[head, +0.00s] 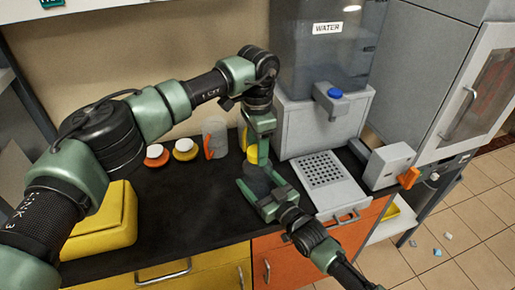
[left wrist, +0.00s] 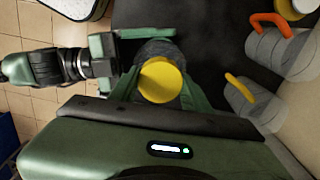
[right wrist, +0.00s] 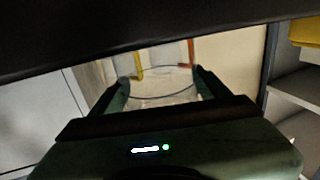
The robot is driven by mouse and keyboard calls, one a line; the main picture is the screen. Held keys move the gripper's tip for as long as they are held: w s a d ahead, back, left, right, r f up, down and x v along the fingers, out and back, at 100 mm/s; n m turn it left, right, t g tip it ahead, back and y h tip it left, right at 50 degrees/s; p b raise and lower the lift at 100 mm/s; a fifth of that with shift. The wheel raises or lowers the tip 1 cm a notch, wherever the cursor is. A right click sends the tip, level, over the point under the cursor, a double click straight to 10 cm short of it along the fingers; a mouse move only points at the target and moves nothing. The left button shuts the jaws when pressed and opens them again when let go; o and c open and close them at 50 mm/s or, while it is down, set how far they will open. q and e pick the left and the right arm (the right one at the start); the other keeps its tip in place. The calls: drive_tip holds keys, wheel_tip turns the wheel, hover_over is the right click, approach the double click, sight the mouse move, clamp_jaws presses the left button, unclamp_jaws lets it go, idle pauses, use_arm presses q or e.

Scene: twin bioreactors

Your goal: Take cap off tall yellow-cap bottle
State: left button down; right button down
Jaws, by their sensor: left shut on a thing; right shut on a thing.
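The tall bottle (head: 257,176) stands on the black counter, its clear body partly hidden by my grippers. Its yellow cap (head: 253,155) is at the top; it also shows in the left wrist view (left wrist: 160,82). My left gripper (head: 258,150) points down from above and is shut on the yellow cap. My right gripper (head: 260,182) comes in from the front right, low down, and is shut on the bottle body. In the right wrist view the clear bottle (right wrist: 160,92) lies between its fingers. I cannot tell whether there is a gap under the cap.
Behind stand a clear jug with an orange handle (head: 214,138) and one with a yellow handle (left wrist: 243,90). Two white-topped jars (head: 157,154) (head: 186,149) stand left, beyond a yellow box (head: 103,225). A water dispenser (head: 320,110) and perforated tray (head: 328,180) are close on the right.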

use_arm(q)
drive_tip(key=shift+w+a, duration=0.1)
drive_tip(key=c, duration=0.7)
unclamp_jaws()
drive_tip(key=shift+r, duration=0.1)
